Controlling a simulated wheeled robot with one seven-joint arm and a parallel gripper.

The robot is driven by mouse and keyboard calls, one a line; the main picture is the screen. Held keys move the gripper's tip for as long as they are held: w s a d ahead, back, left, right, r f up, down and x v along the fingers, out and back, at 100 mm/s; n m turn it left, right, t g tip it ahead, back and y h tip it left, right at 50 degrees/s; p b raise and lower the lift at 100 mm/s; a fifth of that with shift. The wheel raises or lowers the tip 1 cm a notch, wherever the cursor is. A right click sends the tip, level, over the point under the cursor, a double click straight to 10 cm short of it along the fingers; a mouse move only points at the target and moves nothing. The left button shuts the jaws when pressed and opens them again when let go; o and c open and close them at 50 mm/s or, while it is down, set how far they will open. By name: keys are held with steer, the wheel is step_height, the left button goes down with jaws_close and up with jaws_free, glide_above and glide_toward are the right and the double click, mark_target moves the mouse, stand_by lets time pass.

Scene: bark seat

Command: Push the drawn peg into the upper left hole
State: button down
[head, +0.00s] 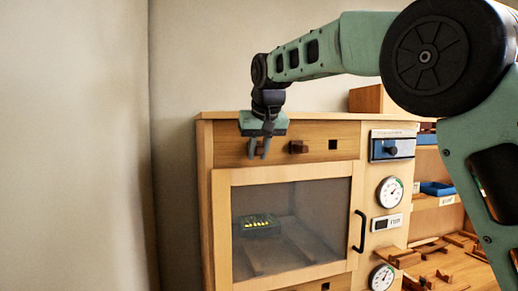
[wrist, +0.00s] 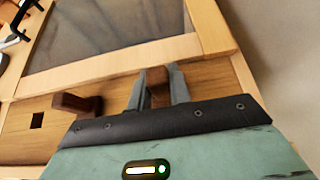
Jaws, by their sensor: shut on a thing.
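My gripper (head: 258,150) is at the left end of the cabinet's upper wooden strip (head: 230,145), pointing down in front of it. In the wrist view my gripper (wrist: 158,90) is shut on a dark brown peg (wrist: 157,88), with a finger on each side. The upper left hole is not visible; the peg and fingers cover that part of the strip. I cannot tell how deep the held peg sits. A second brown peg (head: 298,147) sticks out of the strip to the right; it also shows in the wrist view (wrist: 80,103).
An empty square hole (head: 333,144) is right of the second peg. Below is a glazed door (head: 290,235) with a black handle (head: 358,231). Dials (head: 390,192) line the right panel. Loose wooden pieces (head: 440,262) lie on a bench at right. The wall at left is clear.

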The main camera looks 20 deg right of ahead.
steer(key=shift+w+p, duration=0.55)
steer(key=shift+w, duration=0.2)
steer(key=c, duration=1.2)
jaws_free()
